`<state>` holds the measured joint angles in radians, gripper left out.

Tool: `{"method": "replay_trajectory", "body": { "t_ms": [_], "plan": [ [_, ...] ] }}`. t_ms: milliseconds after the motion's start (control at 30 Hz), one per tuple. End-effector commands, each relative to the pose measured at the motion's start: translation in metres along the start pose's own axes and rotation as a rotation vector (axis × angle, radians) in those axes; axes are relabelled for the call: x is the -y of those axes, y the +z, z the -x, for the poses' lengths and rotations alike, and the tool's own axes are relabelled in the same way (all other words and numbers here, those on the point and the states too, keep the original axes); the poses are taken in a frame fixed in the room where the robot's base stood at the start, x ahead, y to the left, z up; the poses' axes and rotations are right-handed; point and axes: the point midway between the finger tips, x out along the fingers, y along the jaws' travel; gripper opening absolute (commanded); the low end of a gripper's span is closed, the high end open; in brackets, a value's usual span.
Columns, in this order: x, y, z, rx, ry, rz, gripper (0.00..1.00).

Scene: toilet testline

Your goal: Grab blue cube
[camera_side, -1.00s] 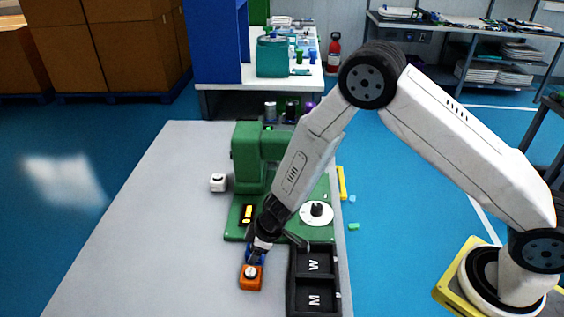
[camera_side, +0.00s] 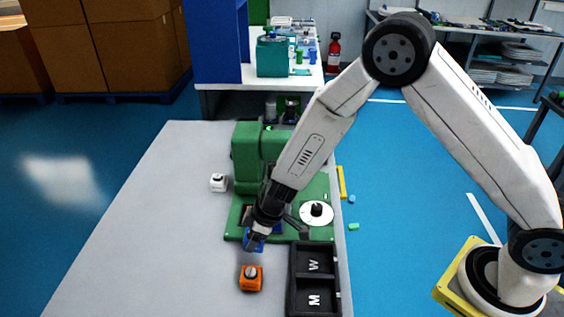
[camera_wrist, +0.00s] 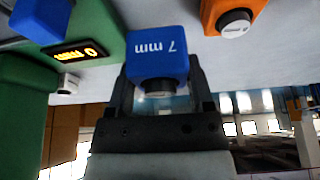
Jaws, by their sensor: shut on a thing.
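The blue cube (camera_wrist: 157,45) is marked "7 mm" and has a dark round knob on the side facing my wrist. It sits between the two dark fingers of my gripper (camera_wrist: 160,78) in the wrist view. In the side view my gripper (camera_side: 257,234) is shut on the blue cube (camera_side: 254,242), which is mostly hidden behind the fingers. It is held above the grey table, just behind the orange cube and at the front left of the green machine's base.
The orange cube (camera_side: 251,280) sits on the grey table (camera_side: 130,230) near the black tray (camera_side: 291,285) marked W and M. A white cube (camera_side: 218,182) stands left of the green machine (camera_side: 246,158). The table's left side is clear.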

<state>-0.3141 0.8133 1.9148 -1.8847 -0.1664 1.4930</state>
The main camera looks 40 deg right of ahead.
Motion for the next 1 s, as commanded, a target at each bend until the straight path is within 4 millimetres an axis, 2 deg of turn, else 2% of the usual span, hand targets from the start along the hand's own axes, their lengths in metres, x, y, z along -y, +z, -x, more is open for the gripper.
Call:
{"method": "replay_trajectory", "body": {
  "t_ms": [500,1000],
  "plan": [
    [0.0,-0.016,0.036,-0.002,-0.001,0.002,0.0],
    [0.0,-0.018,0.043,0.0,0.0,-0.001,0.0]
  ]
}}
